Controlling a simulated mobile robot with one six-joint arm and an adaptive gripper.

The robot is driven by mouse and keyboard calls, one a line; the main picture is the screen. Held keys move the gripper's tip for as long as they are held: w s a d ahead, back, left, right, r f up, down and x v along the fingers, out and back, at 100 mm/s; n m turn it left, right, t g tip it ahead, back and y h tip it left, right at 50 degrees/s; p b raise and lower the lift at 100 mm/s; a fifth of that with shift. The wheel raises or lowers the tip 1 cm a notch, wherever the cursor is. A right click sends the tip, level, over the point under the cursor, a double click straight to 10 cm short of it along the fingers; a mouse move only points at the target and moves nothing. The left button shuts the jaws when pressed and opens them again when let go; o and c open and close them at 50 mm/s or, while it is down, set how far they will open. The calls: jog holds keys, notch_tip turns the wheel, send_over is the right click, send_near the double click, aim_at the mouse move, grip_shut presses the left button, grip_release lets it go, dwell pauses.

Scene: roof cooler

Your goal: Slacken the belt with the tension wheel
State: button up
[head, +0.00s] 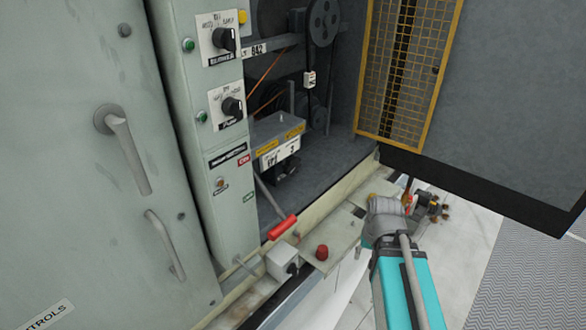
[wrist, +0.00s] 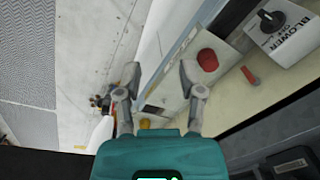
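A dark wheel-like part with brown lobes (head: 434,208) sits beyond the cabinet's sill at the right; it may be the tension wheel, but I cannot tell. It also shows small at the left of the wrist view (wrist: 101,102), beside my left finger. My gripper (wrist: 160,68) is open and empty, its two fingers apart above the sill edge. In the head view its fingers are not clear behind my wrist. A dark belt hangs from the black pulley (head: 323,20) inside the cabinet; its lower end is partly hidden by the motor housing.
A red knob (head: 322,252), a grey switch box (head: 283,262) and a red-handled lever (head: 282,228) stand along the sill. A yellow mesh guard (head: 408,65) and dark door panel (head: 500,110) lie at the right.

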jog(key=o, duration=0.5)
jog(key=w+a+m+y, duration=0.1)
jog(key=a, duration=0.1)
jog(key=w+a+m+t+y+b, duration=0.1)
jog(key=w+a+m, duration=0.1)
jog(key=w+a+m+y+b, duration=0.1)
jog(key=a+y, duration=0.1)
jog(key=shift+w+f+m+t, duration=0.25)
jog(key=shift+m+t, duration=0.05)
jog(key=shift+t, duration=0.1)
jog(key=m+t+y+b, duration=0.6)
jog(key=m+t+y, duration=0.3)
jog(key=m, duration=1.1)
send_near(295, 168)
jog(key=shift+v, duration=1.4)
jog(key=shift+w, duration=0.25)
jog(key=x, duration=1.3)
jog(key=shift+a, duration=0.3)
jog(key=c, duration=0.8)
